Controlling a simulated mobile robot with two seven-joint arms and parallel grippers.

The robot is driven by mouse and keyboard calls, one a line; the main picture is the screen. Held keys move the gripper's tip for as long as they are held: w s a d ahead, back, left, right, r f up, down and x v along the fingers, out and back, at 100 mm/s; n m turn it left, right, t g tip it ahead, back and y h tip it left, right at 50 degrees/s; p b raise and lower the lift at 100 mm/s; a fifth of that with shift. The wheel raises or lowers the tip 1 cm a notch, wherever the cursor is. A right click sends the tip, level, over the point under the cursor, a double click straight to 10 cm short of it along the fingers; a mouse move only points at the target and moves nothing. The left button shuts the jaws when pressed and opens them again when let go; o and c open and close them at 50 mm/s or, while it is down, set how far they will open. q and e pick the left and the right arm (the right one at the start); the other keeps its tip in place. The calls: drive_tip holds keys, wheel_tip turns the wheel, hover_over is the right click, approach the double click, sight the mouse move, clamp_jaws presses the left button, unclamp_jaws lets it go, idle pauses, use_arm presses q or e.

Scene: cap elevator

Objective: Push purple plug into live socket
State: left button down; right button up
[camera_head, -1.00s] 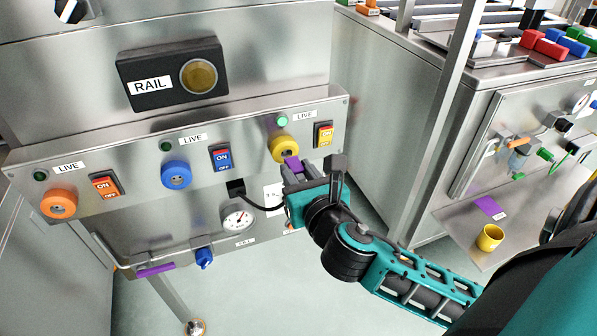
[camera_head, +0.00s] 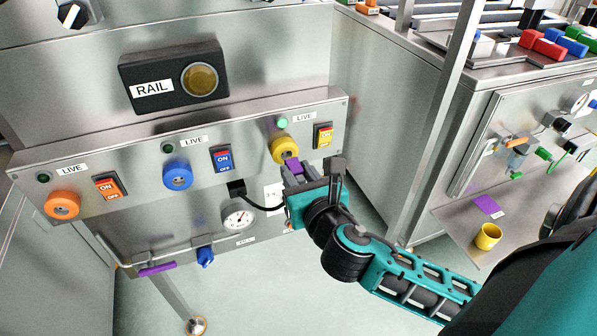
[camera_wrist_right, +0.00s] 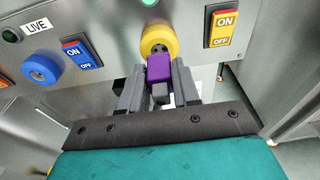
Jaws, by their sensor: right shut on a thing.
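The purple plug (camera_head: 293,166) is held between the fingers of my right gripper (camera_head: 291,172), just below and in front of the yellow socket (camera_head: 284,149). The green lamp (camera_head: 282,123) above that socket is lit and has a LIVE label beside it. In the right wrist view the plug (camera_wrist_right: 159,68) sits between the fingers (camera_wrist_right: 158,88), overlapping the lower edge of the yellow socket (camera_wrist_right: 158,41), whose holes still show. I cannot tell whether plug and socket touch. The blue socket (camera_head: 178,176) and orange socket (camera_head: 62,205) are empty, with dark lamps. My left gripper is not in view.
A yellow ON/OFF switch (camera_head: 323,136) is right of the yellow socket and a blue switch (camera_head: 222,159) left of it. A black cable (camera_head: 262,208) and a gauge (camera_head: 238,217) are below. A yellow cup (camera_head: 488,236) stands on a shelf at right.

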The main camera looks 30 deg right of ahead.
drive_tip(key=shift+p+x, duration=0.5)
drive_tip(key=shift+x, duration=0.6)
idle(0.6)
drive_tip(key=shift+r, duration=0.2)
drive_tip(key=o, duration=1.1)
drive_tip(key=shift+p+v, duration=0.4)
drive_tip(key=shift+v, duration=0.75)
drive_tip(key=shift+p+v, duration=0.45)
drive_tip(key=shift+v, duration=1.9)
drive_tip(key=shift+f, duration=0.1)
